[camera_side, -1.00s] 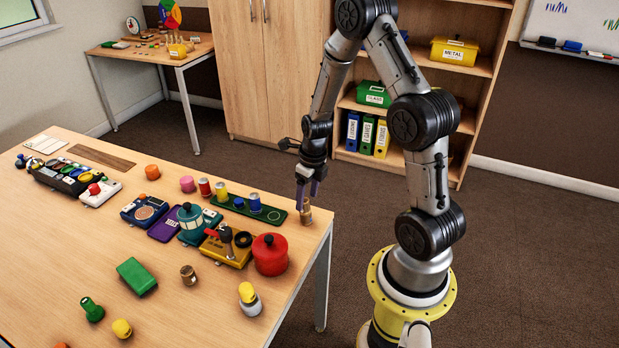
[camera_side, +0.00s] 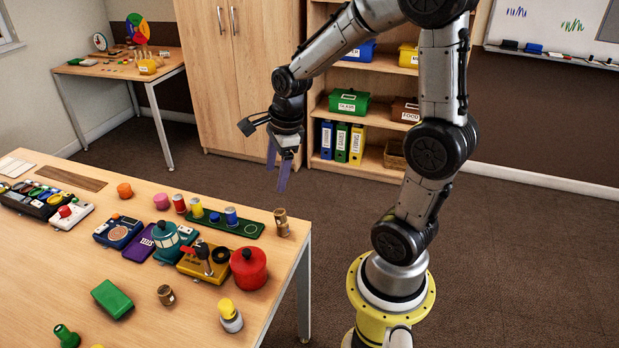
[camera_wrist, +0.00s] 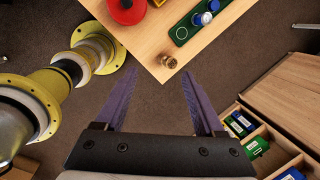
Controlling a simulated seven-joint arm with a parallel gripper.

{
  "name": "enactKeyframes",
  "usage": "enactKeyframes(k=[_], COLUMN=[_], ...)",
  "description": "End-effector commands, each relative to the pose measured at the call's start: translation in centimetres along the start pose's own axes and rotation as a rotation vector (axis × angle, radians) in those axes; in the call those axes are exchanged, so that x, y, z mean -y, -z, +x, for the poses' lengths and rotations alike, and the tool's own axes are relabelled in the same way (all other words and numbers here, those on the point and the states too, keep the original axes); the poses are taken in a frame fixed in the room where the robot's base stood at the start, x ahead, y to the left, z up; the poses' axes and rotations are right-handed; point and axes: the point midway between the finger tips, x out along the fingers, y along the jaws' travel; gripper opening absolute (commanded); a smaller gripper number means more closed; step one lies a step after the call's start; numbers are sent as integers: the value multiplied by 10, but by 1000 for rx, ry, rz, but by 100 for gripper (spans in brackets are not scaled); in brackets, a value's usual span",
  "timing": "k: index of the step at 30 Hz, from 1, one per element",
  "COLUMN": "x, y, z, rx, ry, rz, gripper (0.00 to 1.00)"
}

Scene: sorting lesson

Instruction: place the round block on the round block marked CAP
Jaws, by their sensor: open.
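A brown round piece (camera_side: 282,222) stands upright near the table's right corner. It looks like two short round blocks, one on top of the other, the upper slightly off-centre; it also shows in the wrist view (camera_wrist: 169,62). Another brown round block (camera_side: 166,295) with a pale label stands apart, nearer the table's front. Its lettering is too small to read, and I cannot make out CAP on any block. My gripper (camera_side: 279,174) is open and empty, above and apart from the piece at the corner. Its two fingers also show spread in the wrist view (camera_wrist: 158,72).
A green tray (camera_side: 256,229) with cans lies just left of the corner piece. A red pot (camera_side: 248,267) and a yellow-topped grey piece (camera_side: 230,316) stand nearby. The table edge (camera_side: 300,248) is close. The air around my gripper is clear.

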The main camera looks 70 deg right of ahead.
Motion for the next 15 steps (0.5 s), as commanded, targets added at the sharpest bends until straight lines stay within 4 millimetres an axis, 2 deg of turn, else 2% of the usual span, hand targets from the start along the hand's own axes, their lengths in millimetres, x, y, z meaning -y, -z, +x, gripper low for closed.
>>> enactKeyframes(k=[1, 6, 15], x=[-10, -43, -106], y=[-7, -20, -21], z=[-14, -50, -98], rx=[13, 34, 12], ry=[21, 82, 224], rz=[-154, -698, -1643], gripper=[71, 71, 71])
